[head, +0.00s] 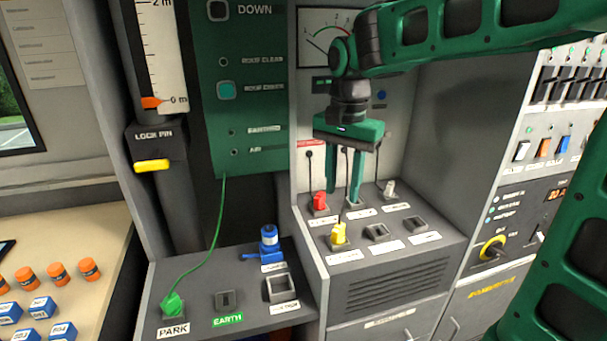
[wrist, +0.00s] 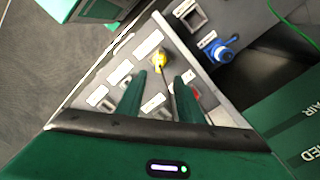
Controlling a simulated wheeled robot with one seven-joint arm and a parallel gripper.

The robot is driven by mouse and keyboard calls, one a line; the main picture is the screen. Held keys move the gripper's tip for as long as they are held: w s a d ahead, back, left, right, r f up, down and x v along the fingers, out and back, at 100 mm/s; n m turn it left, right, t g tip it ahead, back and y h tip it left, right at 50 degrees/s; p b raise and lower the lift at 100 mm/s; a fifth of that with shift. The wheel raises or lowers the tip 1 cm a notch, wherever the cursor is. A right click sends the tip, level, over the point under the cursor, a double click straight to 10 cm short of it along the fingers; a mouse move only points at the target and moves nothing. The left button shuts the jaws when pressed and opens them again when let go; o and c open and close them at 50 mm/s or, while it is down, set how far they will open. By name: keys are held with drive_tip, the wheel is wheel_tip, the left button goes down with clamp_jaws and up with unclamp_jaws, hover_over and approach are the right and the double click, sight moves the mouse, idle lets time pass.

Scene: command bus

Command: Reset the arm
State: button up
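My arm reaches in from the upper right in the head view. My gripper (head: 345,198) points down over the grey socket panel (head: 400,262), its two green fingers apart with nothing seen between them. A red plug (head: 319,203) stands just left of the fingers, and a yellow plug (head: 339,235) stands in front of them. A grey-white plug (head: 388,189) is to the right. In the wrist view the fingers of my gripper (wrist: 162,80) are spread, with the yellow plug (wrist: 158,62) beyond their tips and the red plug partly hidden by the right finger.
A lower ledge at left holds a green plug (head: 172,304) at PARK, with a green cable, and a blue connector (head: 269,243). Dark cables hang behind my fingers. A side wall and switch panel (head: 555,150) stand at right. Orange and blue pieces lie on the left desk (head: 100,215).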

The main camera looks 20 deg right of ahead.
drive_tip(key=s+d+f+n, duration=0.1)
drive_tip(key=s+d+f, duration=0.3)
drive_tip(key=s+d, duration=0.4)
drive_tip(key=s+d+f+n, duration=0.2)
drive_tip(key=s+d+f, duration=0.3)
drive_tip(key=s, duration=1)
drive_tip(key=d, duration=0.3)
drive_tip(key=shift+s+d+f+n, duration=0.2)
drive_tip(key=shift+s+f+n, duration=0.05)
drive_tip(key=shift+n, duration=0.05)
drive_tip(key=shift+w+f, duration=0.25)
drive_tip(key=shift+w, duration=0.4)
drive_tip(key=shift+c, duration=0.8)
